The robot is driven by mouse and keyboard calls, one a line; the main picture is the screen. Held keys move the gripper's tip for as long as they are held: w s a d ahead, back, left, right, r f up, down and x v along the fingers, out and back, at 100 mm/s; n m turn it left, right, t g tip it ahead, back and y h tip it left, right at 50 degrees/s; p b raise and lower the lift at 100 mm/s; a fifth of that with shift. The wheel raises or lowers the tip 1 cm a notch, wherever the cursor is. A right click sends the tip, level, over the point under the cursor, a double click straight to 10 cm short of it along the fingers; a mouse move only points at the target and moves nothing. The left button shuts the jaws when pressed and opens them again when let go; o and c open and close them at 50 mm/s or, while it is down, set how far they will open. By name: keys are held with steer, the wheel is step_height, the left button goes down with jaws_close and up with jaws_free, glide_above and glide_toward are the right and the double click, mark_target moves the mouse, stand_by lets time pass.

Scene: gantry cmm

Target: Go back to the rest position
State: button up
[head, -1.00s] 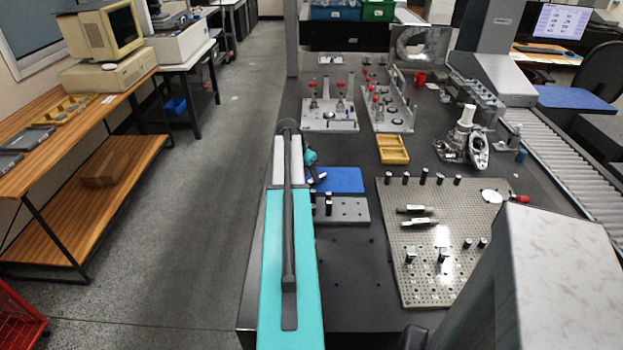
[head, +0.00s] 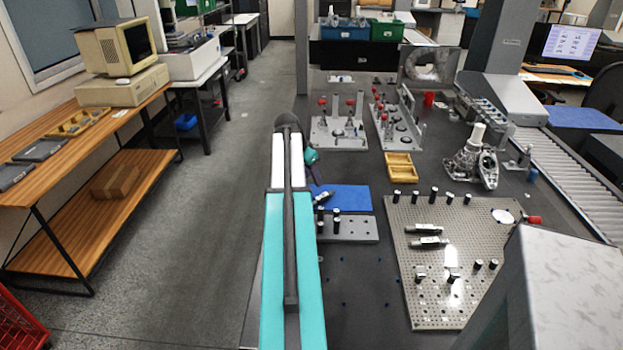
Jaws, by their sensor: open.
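My arm, with teal and white links, reaches forward over the left edge of the dark table (head: 365,285). Its teal wrist shows just right of the far end of the white links. My gripper (head: 316,179) is a small dark shape below that wrist, partly hidden by the arm. It is open, and I see nothing held in it. It is above or beside the left end of a blue mat (head: 350,197); the height is hard to judge. A small black-and-white cylinder lies tilted at that end of the mat.
A grey block with pegs (head: 358,229) sits before the mat. A grey column (head: 565,285) blocks the near right. The left aisle is clear.

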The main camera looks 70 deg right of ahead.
stand_by(0.7)
